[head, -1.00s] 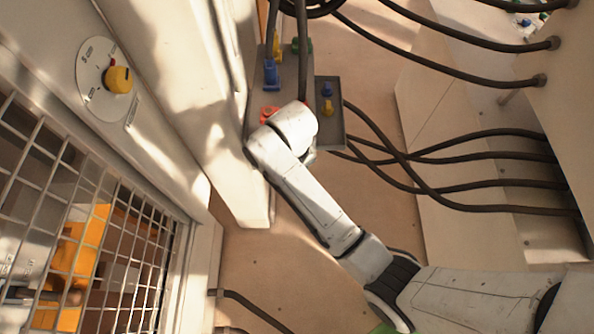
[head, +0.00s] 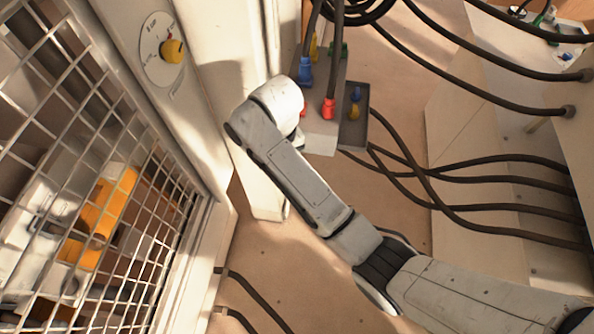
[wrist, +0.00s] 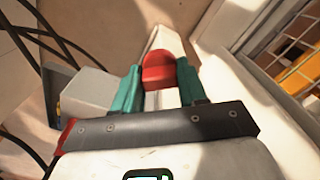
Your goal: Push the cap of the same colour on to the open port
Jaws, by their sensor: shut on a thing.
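My gripper (wrist: 158,82) is shut on a red cap (wrist: 158,70), held between its two green fingers in the wrist view. In the head view the end of my arm hides the fingers, and it is left of a pale block (head: 322,137). A yellow part (head: 313,47) and a green part (head: 338,50) are further back. A small red bit shows beside my arm; I cannot tell what it is. No open port is clearly visible.
A grey tray (head: 352,137) beside the block holds a blue cap (head: 355,94) and a yellow cap (head: 353,112). Dark cables (head: 440,200) run to the right. A wire mesh (head: 120,180) and a panel with a yellow knob (head: 172,51) are on the left.

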